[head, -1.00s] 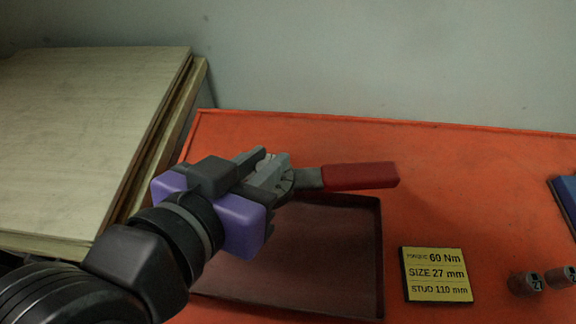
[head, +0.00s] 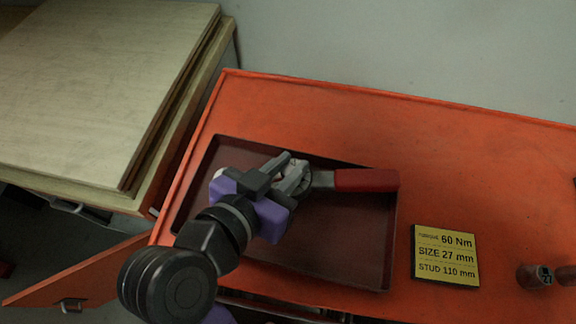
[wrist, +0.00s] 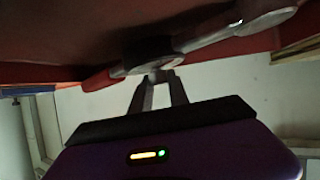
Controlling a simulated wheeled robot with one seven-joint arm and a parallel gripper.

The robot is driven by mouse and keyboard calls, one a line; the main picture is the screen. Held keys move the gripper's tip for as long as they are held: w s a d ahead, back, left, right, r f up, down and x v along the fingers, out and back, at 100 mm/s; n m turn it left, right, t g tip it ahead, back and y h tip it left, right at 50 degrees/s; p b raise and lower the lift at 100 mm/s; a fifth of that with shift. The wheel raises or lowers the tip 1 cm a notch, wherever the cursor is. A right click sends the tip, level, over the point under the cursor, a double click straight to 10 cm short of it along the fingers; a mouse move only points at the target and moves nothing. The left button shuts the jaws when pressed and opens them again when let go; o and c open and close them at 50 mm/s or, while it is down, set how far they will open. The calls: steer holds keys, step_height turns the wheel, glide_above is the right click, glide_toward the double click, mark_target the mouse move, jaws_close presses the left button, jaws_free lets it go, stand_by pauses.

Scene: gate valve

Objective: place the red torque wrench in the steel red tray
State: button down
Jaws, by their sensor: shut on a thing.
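The torque wrench has a red handle (head: 366,181) and a grey metal head. My gripper (head: 298,178) is shut on its grey head end in the head view. The handle points right, over the back right part of the dark red tray (head: 330,262). In the wrist view, my gripper (wrist: 160,76) meets the grey part of the wrench (wrist: 215,38), close under a dark red surface. Whether the wrench touches the tray floor or rim I cannot tell. My gripper and wrist cover part of the tray.
The tray lies on an orange bench top (head: 440,135). A yellow label plate (head: 445,255) lies to its right, with small sockets (head: 535,277) beyond. A wooden board stack (head: 100,90) stands at the left. A grey wall is behind.

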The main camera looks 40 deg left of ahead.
steer(key=shift+s+f, duration=0.1)
steer(key=shift+f, duration=0.6)
steer(key=c, duration=1.3)
jaws_free()
steer(key=shift+f, duration=0.2)
steer(key=shift+o, duration=0.2)
steer(key=shift+r, duration=0.1)
steer(key=shift+r, duration=0.1)
steer(key=shift+s+r, duration=0.2)
steer(key=v, duration=1.1)
steer(key=shift+r+b, duration=0.35)
steer(key=shift+b, duration=0.1)
steer(key=shift+s, duration=0.15)
